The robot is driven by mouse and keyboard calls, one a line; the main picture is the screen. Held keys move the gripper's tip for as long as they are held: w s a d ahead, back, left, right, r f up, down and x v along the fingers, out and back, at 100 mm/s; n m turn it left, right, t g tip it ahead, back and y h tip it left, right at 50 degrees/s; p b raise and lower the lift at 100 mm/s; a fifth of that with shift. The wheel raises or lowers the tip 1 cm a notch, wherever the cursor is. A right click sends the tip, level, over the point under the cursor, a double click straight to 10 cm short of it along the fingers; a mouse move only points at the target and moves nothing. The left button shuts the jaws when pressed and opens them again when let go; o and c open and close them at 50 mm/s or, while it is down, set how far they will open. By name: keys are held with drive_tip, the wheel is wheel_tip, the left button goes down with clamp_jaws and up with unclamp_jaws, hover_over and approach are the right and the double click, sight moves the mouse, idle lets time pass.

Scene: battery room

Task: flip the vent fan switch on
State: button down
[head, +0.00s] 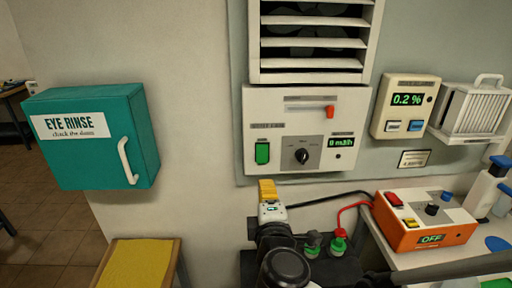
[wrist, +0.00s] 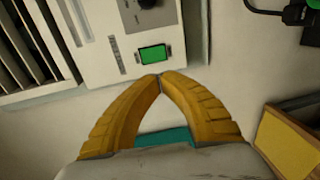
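The vent fan panel (head: 290,180) is a white box on the wall under the louvred vent (head: 310,42). My gripper (head: 267,184) has yellow fingers and is just below the panel's left part in the head view. In the wrist view the fingertips (wrist: 160,76) meet with nothing between them. They appear close to the green switch (wrist: 154,54); contact cannot be told.
A teal eye rinse cabinet (head: 140,135) hangs at the left. A yellow-topped stand (head: 140,265) is below it. At the right are a 0.2% meter (head: 404,107), a white slatted unit (head: 470,110) and an orange box (head: 425,222) showing OFF, with red and black cables.

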sight(260, 159)
drive_tip(key=w+b, duration=0.1)
drive_tip(key=w, duration=0.3)
drive_tip(key=w+f+b, duration=0.1)
drive_tip(key=w, duration=0.4)
drive_tip(key=w+b, duration=0.2)
drive_tip(key=w, duration=0.3)
drive_tip(key=shift+f, duration=0.35)
drive_tip(key=shift+w+f, duration=0.15)
drive_tip(key=shift+w, duration=0.3)
